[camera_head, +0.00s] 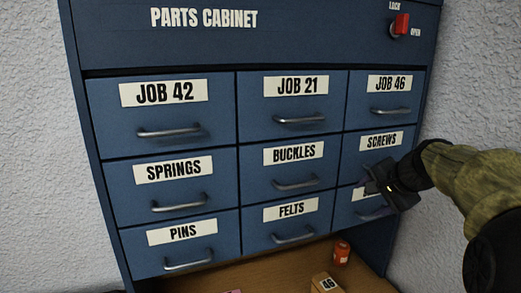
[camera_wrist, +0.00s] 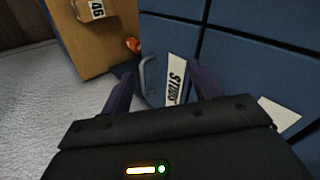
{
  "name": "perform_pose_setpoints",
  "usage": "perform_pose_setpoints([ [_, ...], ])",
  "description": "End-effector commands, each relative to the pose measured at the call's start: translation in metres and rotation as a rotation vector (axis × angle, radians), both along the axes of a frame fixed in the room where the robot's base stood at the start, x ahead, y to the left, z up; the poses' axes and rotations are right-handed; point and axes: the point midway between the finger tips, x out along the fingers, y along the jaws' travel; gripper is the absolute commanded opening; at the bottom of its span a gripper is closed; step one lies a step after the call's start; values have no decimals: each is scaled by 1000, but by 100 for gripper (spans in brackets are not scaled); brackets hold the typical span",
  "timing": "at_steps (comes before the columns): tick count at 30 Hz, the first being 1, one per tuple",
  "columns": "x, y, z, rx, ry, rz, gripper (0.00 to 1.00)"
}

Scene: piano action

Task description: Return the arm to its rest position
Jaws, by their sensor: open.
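My arm reaches in from the right in the head view. My gripper (camera_head: 372,187) is in front of the right column of the blue parts cabinet (camera_head: 100,50), by the bottom right drawer and just below the SCREWS drawer (camera_head: 360,158). In the wrist view my gripper (camera_wrist: 150,85) has its two dark fingers apart. Between and beyond them show the label STUDS (camera_wrist: 176,80) and a drawer handle (camera_wrist: 146,76). Nothing is seen held between the fingers. I cannot tell whether a finger touches the handle.
All drawers look shut. A red switch (camera_head: 401,25) marked LOCK and OPEN sits at the top right. Below, a wooden surface (camera_head: 270,268) holds an orange-red jar (camera_head: 341,252) and a block labelled 46 (camera_head: 325,284). Pale wall (camera_head: 30,150) flanks the cabinet.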

Motion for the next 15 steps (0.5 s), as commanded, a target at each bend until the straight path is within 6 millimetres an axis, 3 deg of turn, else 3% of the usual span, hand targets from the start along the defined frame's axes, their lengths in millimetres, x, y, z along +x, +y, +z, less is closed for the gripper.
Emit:
perform_pose_setpoints([
  [1, -8, 13, -23, -43, 41, 40, 62],
  [6, -46, 49, -96, -211, 163, 206, 62],
  [11, -94, 79, -156, -370, 253, 403, 62],
  [15, -143, 100, -201, -499, 312, 605, 62],
])
